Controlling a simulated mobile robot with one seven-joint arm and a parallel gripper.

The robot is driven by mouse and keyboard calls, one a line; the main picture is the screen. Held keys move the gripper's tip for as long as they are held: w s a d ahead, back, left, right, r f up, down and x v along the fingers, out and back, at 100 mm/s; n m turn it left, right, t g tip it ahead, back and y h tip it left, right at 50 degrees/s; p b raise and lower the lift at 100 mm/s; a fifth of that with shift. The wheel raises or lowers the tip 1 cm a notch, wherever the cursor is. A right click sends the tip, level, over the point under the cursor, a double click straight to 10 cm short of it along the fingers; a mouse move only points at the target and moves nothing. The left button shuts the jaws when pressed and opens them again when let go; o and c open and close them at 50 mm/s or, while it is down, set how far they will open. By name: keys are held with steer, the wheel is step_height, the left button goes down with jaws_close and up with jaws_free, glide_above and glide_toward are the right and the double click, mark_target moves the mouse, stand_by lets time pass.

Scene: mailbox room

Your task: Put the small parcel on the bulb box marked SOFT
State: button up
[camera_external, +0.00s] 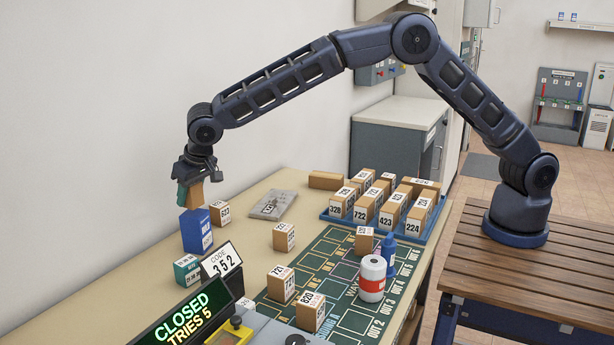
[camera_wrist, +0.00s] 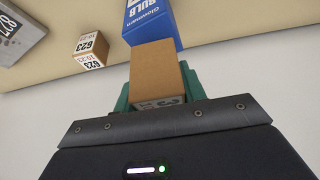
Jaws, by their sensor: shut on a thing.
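My gripper (camera_external: 190,194) has teal fingers and is shut on a small brown parcel (camera_external: 196,196). In the wrist view the parcel (camera_wrist: 157,70) sits between the teal fingers (camera_wrist: 157,85), with a printed label partly hidden near the palm. A blue box (camera_external: 197,233) stands upright on the table just below the parcel. In the wrist view this blue box (camera_wrist: 150,20) shows "BULB" lettering beyond the parcel. I cannot read a SOFT marking on it. I cannot tell whether parcel and box touch. A teal box (camera_external: 187,271) with a white label stands nearer the camera.
A numbered parcel (camera_external: 220,212), marked 623 in the wrist view (camera_wrist: 91,50), stands right of the blue box. A grey plate (camera_external: 273,204) lies beyond it. A code sign (camera_external: 222,260) stands in front. Several parcels fill a blue tray (camera_external: 345,218). The wall is close on the left.

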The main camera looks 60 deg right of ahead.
steer(key=shift+f, duration=0.95)
steer(key=shift+f, duration=0.15)
steer(key=o, duration=1)
steer(key=v, duration=1.2)
